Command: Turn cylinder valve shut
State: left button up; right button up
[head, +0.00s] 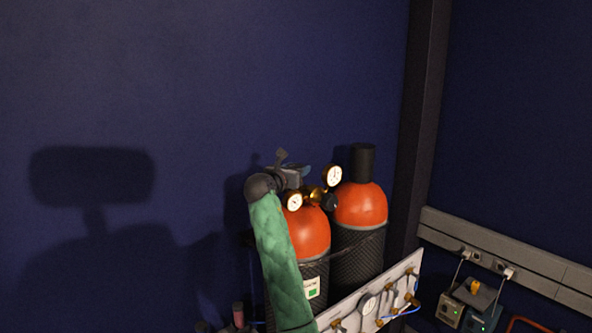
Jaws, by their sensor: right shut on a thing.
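Two cylinders with orange shoulders and dark mesh-covered bodies stand against the wall. The left cylinder (309,235) carries a brass regulator (316,194) with two round gauges. My right gripper (297,174), on my green-sleeved arm, is over the top of this cylinder. It is shut on what looks like the valve handwheel (306,169), of which only a bit of blue shows at the jaws. The rest of the valve is hidden behind the gripper and wrist, so how far it is turned cannot be told. My left gripper is out of view.
The right cylinder (362,207) has a black cap (362,162) and stands close beside. A pale panel (350,308) with brass fittings and a gauge is in front. Dark post (423,110) and wall trunking (520,263) are at right. The wall area at left is clear.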

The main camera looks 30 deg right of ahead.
jog(key=m+g+h, duration=0.1)
jog(key=m+g, duration=0.1)
jog(key=g, duration=0.2)
jog(key=m+g+h, duration=0.1)
jog(key=m+g, duration=0.2)
jog(key=shift+r+g, duration=0.1)
jog(key=shift+g, duration=0.3)
jog(key=m+g, duration=0.3)
jog(key=g, duration=0.1)
jog(key=m+g+y, duration=0.1)
jog(key=m+g, duration=0.2)
jog(key=g, duration=0.1)
jog(key=shift+y+b, duration=0.3)
jog(key=shift+g, duration=0.5)
jog(key=o, duration=1)
jog(key=shift+c, duration=0.2)
